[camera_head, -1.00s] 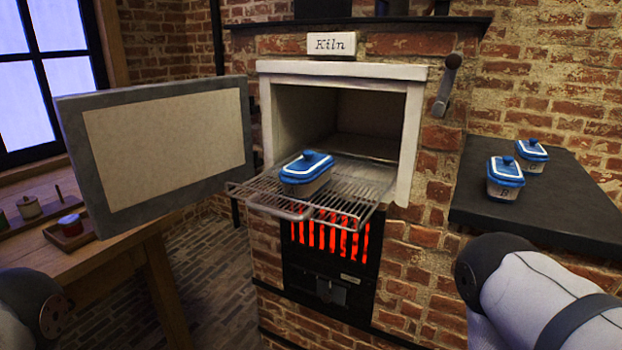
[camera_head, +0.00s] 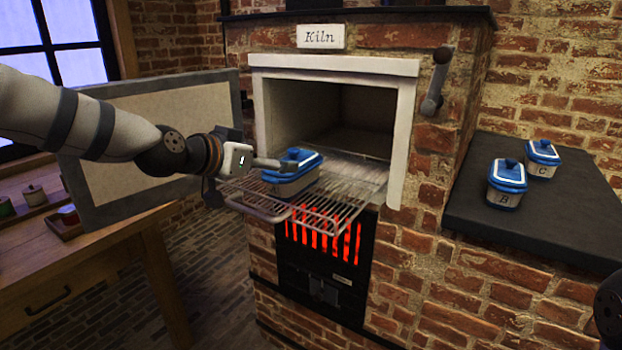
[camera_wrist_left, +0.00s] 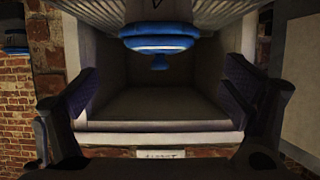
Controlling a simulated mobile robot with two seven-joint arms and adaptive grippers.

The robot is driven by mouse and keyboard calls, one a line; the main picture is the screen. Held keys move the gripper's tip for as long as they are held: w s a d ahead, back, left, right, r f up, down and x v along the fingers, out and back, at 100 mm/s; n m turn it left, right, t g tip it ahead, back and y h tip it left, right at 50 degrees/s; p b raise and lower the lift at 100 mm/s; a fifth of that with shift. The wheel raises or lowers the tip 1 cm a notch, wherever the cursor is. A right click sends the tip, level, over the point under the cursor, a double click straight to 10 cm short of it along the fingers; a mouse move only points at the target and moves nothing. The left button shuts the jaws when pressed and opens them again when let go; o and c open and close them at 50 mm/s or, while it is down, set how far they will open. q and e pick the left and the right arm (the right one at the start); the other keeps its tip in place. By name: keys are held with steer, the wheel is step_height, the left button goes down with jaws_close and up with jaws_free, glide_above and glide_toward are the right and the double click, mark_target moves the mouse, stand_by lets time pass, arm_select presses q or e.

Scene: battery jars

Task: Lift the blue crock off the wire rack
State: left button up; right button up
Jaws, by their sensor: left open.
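The blue crock (camera_head: 291,176), a pale dish marked A with a blue lid and knob, sits upright on the wire rack (camera_head: 335,200) pulled out of the kiln. My left gripper (camera_head: 270,163) is at the left end of the crock, at about lid height. In the left wrist view the picture is upside down; the crock's blue lid (camera_wrist_left: 160,35) shows at the top, between the lines of the two spread, empty fingers. I cannot tell whether a finger touches the crock. My right gripper is out of view.
The kiln (camera_head: 325,110) is open and its chamber looks empty. Its door (camera_head: 120,200) stands open behind my left arm. Red bars glow below the rack. Two similar crocks, B (camera_head: 507,184) and C (camera_head: 542,159), stand on the dark counter (camera_head: 560,220) at right.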

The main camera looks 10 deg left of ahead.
arm_select(q)
steer(key=shift+w+d+f, duration=0.1)
steer(key=shift+w+f, duration=0.25)
steer(key=shift+f, duration=0.25)
steer(key=shift+w+d+f, duration=0.1)
steer(key=shift+w+f, duration=0.25)
steer(key=shift+f, duration=0.25)
steer(key=shift+w+d+b, duration=0.15)
steer(key=shift+w+b, duration=0.15)
steer(key=shift+w, duration=0.1)
steer(key=x, duration=0.2)
steer(key=b+x, duration=0.1)
steer(key=x, duration=0.2)
steer(key=shift+w+d+f, duration=0.1)
steer(key=shift+f, duration=0.2)
steer(key=shift+w+r, duration=0.1)
steer(key=shift+w, duration=0.05)
steer(key=shift+r, duration=0.2)
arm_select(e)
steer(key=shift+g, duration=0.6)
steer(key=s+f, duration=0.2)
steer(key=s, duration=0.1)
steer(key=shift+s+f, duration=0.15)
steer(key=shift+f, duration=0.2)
arm_select(q)
steer(key=shift+f, duration=0.15)
steer(key=c, duration=1.8)
steer(key=shift+c, duration=0.2)
